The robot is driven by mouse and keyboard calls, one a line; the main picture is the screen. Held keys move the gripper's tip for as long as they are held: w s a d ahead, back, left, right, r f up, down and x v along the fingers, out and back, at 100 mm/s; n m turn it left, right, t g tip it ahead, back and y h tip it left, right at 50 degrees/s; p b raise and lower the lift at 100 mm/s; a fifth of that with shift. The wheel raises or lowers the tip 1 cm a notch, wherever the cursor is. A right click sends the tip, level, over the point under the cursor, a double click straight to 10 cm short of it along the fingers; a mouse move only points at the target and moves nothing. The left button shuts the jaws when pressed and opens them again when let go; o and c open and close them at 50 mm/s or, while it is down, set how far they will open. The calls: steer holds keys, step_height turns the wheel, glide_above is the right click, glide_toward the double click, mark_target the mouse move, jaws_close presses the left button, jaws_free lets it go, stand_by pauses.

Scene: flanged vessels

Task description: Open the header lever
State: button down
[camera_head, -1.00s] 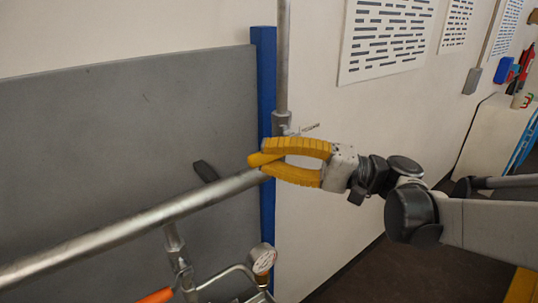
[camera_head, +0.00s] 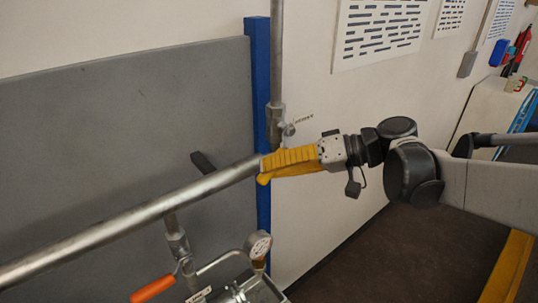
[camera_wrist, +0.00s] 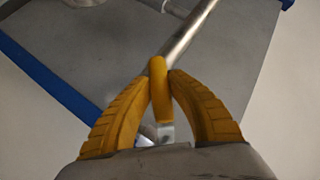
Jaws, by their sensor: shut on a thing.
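A yellow lever (camera_wrist: 160,92) sits between the two yellow ribbed fingers of my gripper (camera_wrist: 160,80) in the wrist view, at the end of a grey pipe (camera_wrist: 188,32). My gripper is shut on this lever. In the head view, my gripper (camera_head: 268,167) is at the right end of the sloping grey header pipe (camera_head: 130,222), and its fingers overlap in the picture. A bit of yellow shows under the fingertips, but I cannot tell lever from finger there. The lever's joint with the pipe is mostly hidden.
A vertical pipe with a small valve (camera_head: 288,129) stands close behind my gripper, beside a blue post (camera_head: 260,90). Below are a pressure gauge (camera_head: 259,245) and an orange handle (camera_head: 153,289). A dark handle (camera_head: 203,163) is behind the pipe.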

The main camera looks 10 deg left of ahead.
steer(key=shift+w+d+f+n+t+h+p, duration=0.55)
steer(key=shift+f+n+h, duration=0.15)
steer(key=shift+h, duration=0.3)
steer(key=shift+w+d+f+n+t+h+p, duration=0.3)
steer(key=shift+w+d+n+t+h, duration=0.2)
steer(key=shift+w+t+h, duration=0.15)
steer(key=shift+w+d+f+n+t+h+p, duration=0.25)
steer(key=shift+w+d+n+t+h+p, duration=0.1)
steer(key=shift+w+d+n+t+h, duration=0.25)
steer(key=shift+w+d+f+n+t+h+p, duration=0.3)
steer(key=shift+w+d+n+t+h, duration=0.15)
steer(key=shift+w+t+h, duration=0.25)
steer(key=c, duration=1.2)
jaws_free()
steer(key=shift+w, duration=0.1)
steer(key=v, duration=1.2)
steer(key=shift+r, duration=0.15)
